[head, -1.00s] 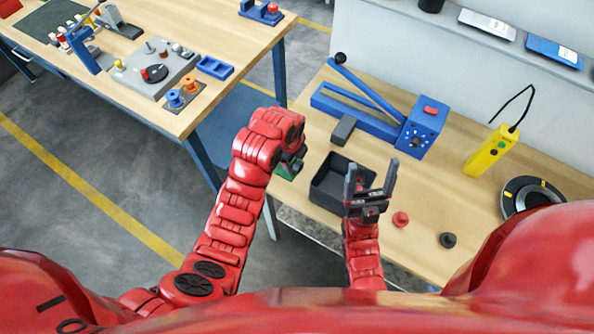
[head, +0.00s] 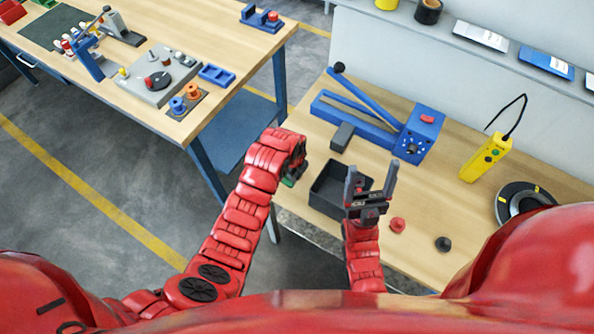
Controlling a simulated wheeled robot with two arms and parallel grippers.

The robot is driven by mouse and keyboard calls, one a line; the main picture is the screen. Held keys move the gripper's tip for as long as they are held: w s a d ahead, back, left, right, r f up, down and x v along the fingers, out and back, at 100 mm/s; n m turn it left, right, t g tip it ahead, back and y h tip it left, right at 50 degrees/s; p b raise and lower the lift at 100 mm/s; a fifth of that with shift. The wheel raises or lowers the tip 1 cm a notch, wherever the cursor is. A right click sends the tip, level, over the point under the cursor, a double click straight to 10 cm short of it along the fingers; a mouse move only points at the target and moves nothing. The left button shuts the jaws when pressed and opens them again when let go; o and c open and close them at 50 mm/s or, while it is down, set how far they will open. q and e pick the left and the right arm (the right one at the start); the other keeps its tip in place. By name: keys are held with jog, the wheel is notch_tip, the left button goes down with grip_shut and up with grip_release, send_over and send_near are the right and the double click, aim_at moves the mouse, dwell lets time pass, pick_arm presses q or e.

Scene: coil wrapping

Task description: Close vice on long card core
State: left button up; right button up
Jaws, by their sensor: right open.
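A small blue fixture (head: 262,18) with a red part stands at the far edge of the left table; it may be the vice, but I cannot tell, nor whether its jaws are open. I cannot make out a long card core. My left gripper (head: 293,172) is over the gap by the right table's left edge. Its fingers are mostly hidden, and a green thing (head: 289,183) shows at its tip; I cannot tell if it is held.
The right table holds a blue lever machine (head: 419,137), a dark grey block (head: 342,137), a yellow pendant (head: 486,156), a red knob (head: 398,225) and a black knob (head: 442,244). The left table holds a grey fixture (head: 150,92), a blue tray (head: 216,75) and spools (head: 193,90).

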pick_arm(q)
grip_shut()
jog(key=shift+f+b, duration=0.2)
jog(key=shift+b, duration=0.1)
jog(key=g+y+b, duration=0.1)
jog(key=b, duration=0.2)
jog(key=g+b, duration=0.1)
jog(key=b, duration=0.3)
jog(key=shift+w+d+f+y, duration=0.1)
jog(key=shift+w+d+y, duration=0.1)
jog(key=shift+y, duration=0.2)
jog(key=shift+r+g+y+b, duration=0.2)
jog(key=shift+g+y+b, duration=0.2)
jog(key=shift+g+b, duration=0.25)
jog(key=shift+r, duration=0.1)
jog(key=o, duration=0.6)
grip_release()
